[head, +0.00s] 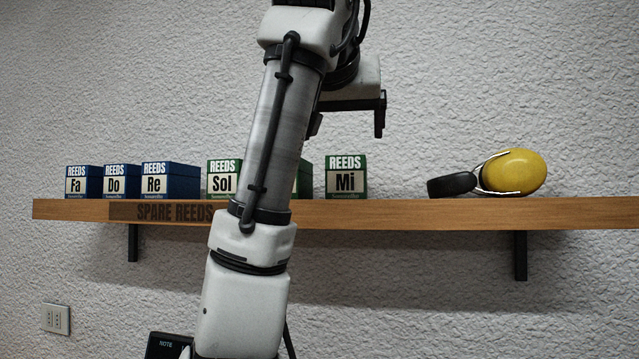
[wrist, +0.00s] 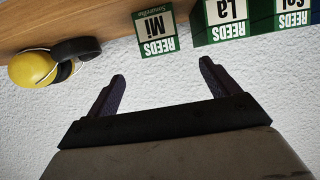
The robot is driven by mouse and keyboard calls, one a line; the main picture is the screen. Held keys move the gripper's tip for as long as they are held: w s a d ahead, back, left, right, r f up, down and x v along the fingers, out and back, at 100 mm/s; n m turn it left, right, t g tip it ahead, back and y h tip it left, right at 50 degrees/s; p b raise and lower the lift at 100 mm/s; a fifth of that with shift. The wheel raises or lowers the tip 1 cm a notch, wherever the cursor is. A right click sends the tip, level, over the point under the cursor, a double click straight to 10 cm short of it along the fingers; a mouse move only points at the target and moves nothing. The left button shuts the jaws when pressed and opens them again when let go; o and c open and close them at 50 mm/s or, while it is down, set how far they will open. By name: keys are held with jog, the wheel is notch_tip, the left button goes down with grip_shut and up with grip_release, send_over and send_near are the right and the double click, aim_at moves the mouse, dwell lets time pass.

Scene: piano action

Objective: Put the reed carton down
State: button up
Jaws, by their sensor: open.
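A green reed carton marked Mi (head: 346,178) stands upright on the wooden shelf (head: 400,212), right of the other cartons. It also shows in the wrist view (wrist: 155,30), upside down there. My gripper (wrist: 162,82) is open and empty, its two dark fingers apart with only wall between them. The Mi carton stands beyond the fingertips, apart from them. In the head view my gripper (head: 380,115) is above the shelf, up and to the right of the Mi carton; its fingers are hard to make out there.
Blue cartons Fa (head: 83,182), Do (head: 122,182) and Re (head: 170,180) and a green Sol carton (head: 224,180) stand to the left. A green La carton (wrist: 228,20) is beside Mi, mostly behind my arm in the head view. Yellow earmuffs (head: 515,172) lie at right; shelf between is clear.

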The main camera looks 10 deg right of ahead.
aim_at(345, 157)
jog(key=p+x, duration=0.1)
jog(key=x, duration=0.6)
jog(key=shift+w+d+f, duration=0.1)
jog(key=shift+w, duration=0.25)
jog(key=shift+f+p+x, duration=0.2)
jog(key=shift+p+x, duration=0.9)
jog(key=shift+x, duration=1.95)
jog(key=shift+s+r, duration=0.1)
jog(key=shift+s, duration=0.05)
jog(key=c, duration=1.4)
